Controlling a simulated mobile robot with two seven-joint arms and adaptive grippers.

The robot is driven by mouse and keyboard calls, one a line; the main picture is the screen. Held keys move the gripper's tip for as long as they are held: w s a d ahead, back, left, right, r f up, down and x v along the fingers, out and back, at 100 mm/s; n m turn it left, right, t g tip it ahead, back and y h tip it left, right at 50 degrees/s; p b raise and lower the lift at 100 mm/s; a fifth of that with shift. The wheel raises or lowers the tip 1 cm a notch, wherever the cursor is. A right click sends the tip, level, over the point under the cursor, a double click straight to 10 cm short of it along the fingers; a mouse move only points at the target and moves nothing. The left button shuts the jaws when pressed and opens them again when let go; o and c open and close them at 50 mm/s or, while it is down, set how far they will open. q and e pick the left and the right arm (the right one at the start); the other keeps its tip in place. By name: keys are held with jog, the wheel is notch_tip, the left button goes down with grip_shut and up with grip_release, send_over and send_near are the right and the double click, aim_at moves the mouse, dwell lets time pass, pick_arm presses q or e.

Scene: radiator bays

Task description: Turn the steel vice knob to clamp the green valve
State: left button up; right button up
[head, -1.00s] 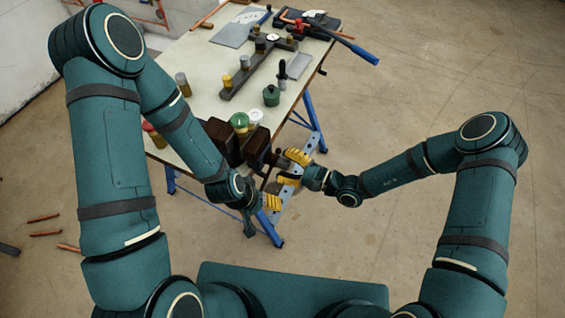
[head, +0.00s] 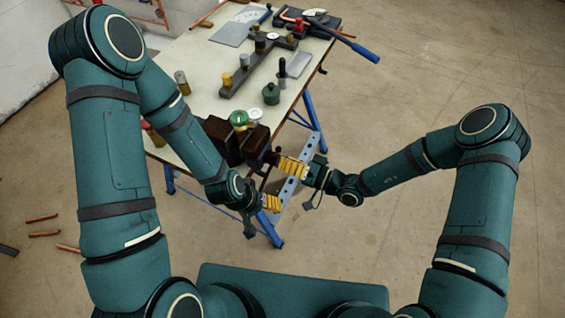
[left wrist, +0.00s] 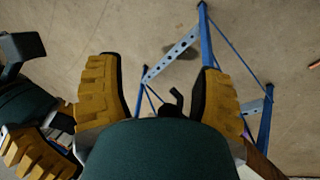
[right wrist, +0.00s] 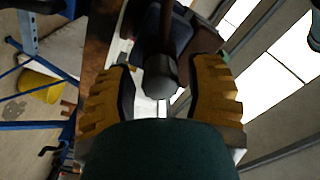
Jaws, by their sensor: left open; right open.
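The brown-jawed vice (head: 236,143) is at the bench's near right corner. The green-topped valve (head: 239,118) stands up at its jaws; whether it is gripped is unclear. The steel knob (right wrist: 160,78) shows in the right wrist view, between the fingertips of my open right gripper (right wrist: 162,90); contact is unclear. In the head view my right gripper (head: 280,165) is beside the vice's front end. My left gripper (head: 277,203) is open and empty, lower and nearer me, off the bench edge. In the left wrist view its fingers (left wrist: 155,90) stand wide apart over the floor.
The pale bench top (head: 209,92) holds a dark rail fixture (head: 250,72), a dark green piece (head: 271,94) and a white-topped piece (head: 254,114). A blue-handled tool (head: 360,50) overhangs the far right. Blue bench legs (head: 315,118) stand below. The floor at right is clear.

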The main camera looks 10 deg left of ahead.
jog(key=shift+n, duration=0.7)
jog(key=shift+a, duration=0.1)
